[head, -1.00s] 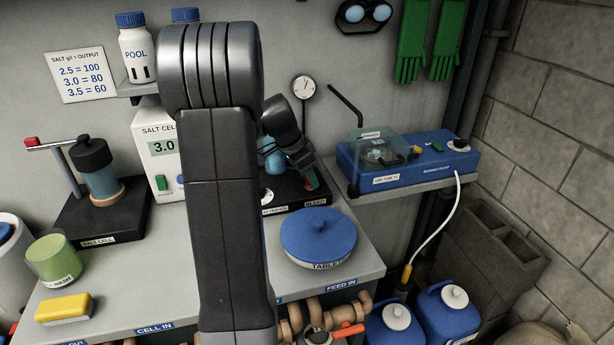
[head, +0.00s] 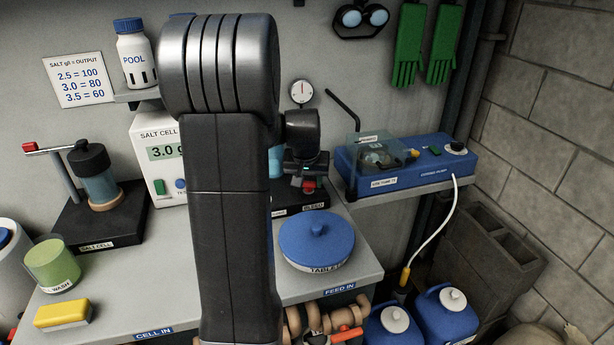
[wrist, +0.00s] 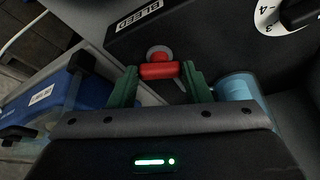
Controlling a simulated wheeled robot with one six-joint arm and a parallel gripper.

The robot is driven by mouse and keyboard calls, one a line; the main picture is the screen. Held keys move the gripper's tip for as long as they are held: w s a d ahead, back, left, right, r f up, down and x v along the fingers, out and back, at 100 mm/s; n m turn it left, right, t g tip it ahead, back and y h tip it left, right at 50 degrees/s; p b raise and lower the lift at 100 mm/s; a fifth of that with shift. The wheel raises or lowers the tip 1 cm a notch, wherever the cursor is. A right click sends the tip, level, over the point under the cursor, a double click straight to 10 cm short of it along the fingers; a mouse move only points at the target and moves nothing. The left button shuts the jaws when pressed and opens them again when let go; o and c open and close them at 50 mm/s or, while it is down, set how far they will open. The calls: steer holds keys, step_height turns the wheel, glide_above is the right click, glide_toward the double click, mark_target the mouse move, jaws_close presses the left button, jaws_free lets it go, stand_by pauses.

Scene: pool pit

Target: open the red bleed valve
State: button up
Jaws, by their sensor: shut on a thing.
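The red bleed valve (wrist: 158,70) shows in the wrist view as a red bar handle with a round grey and red part behind it. My gripper (wrist: 160,76) is shut on the red handle, one green fingertip at each end of it. In the head view the red valve (head: 309,186) is a small red spot just below my gripper (head: 305,180), on a black base behind the blue tablet lid. My wrist and fingers hide most of the valve there. The BLEED label (wrist: 138,14) is on the edge of the base.
A blue round lid (head: 317,245) sits on the bench in front of the valve. A light blue cylinder (wrist: 238,88) and a dial (wrist: 268,15) are close to the fingers. The blue pump unit (head: 400,160) stands on a shelf to the right.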

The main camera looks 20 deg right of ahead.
steer(key=n, duration=0.1)
steer(key=n+y, duration=0.1)
steer(key=n, duration=0.2)
steer(key=shift+d+n+t+y, duration=0.25)
steer(key=shift+n+t+y, duration=0.05)
stand_by(0.5)
steer(key=o, duration=1)
steer(key=shift+s, duration=0.1)
steer(key=shift+r, duration=0.1)
steer(key=v, duration=1.3)
steer(key=shift+s+r, duration=0.1)
steer(key=shift+r, duration=0.2)
steer(key=shift+f, duration=0.1)
steer(key=x, duration=1.3)
steer(key=shift+f, duration=0.35)
